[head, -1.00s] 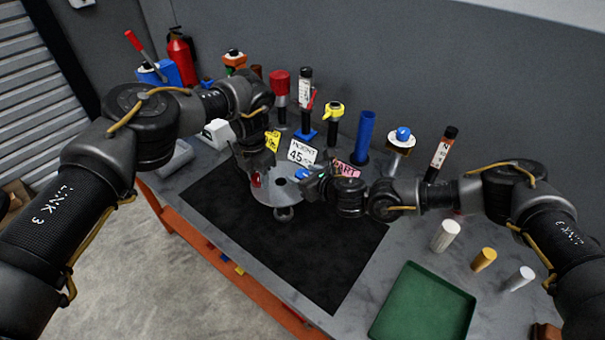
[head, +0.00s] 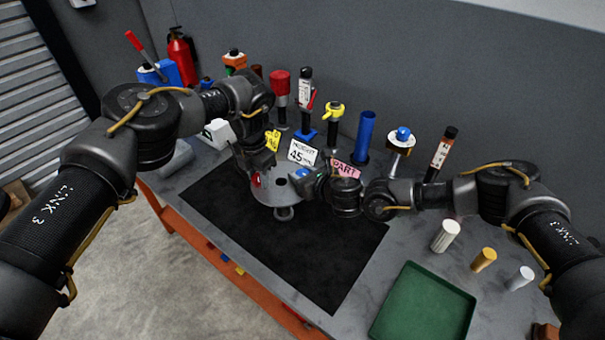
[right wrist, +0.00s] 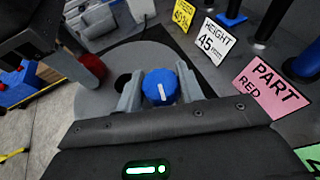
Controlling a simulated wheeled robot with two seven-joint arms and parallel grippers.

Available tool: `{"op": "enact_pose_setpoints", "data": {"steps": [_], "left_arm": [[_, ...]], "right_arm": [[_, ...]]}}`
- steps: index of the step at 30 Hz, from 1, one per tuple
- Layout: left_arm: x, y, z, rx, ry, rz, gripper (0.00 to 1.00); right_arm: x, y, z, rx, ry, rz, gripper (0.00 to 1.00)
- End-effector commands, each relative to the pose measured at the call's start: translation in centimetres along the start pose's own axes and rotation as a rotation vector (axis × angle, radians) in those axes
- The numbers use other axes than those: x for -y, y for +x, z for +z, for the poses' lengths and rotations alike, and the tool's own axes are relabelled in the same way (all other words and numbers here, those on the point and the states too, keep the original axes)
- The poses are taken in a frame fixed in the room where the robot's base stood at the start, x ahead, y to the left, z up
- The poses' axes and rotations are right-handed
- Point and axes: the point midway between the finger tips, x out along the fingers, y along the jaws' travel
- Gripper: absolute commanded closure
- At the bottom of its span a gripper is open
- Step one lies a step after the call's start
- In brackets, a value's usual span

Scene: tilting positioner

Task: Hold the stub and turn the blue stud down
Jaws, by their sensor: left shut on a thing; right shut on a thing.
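A round grey tilting plate (head: 276,195) stands on the black mat, carrying a red stub at its left and a blue stud at its right. My left gripper (head: 256,178) is shut on the red stub (head: 256,181), which also shows at the left of the right wrist view (right wrist: 91,67). My right gripper (right wrist: 160,92) is shut on the blue stud (right wrist: 160,86), its fingers on either side of it. In the head view the stud (head: 302,173) is partly hidden by my right gripper.
Signs stand behind the plate: yellow (head: 272,140), white "HEIGHT 45" (head: 302,152) and pink "PART RED" (right wrist: 272,88). Several posts and tools line the back. A green tray (head: 422,305) and several cylinders (head: 484,260) lie right. The front black mat (head: 290,255) is clear.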

Motion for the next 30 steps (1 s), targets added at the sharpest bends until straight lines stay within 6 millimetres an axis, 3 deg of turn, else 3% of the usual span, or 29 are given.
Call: {"op": "enact_pose_setpoints", "data": {"steps": [30], "left_arm": [[-0.03,-0.03,-0.03,0.0,0.0,0.0,1.0]], "right_arm": [[0.0,0.06,0.08,-0.001,0.24,-0.579,0.85]]}}
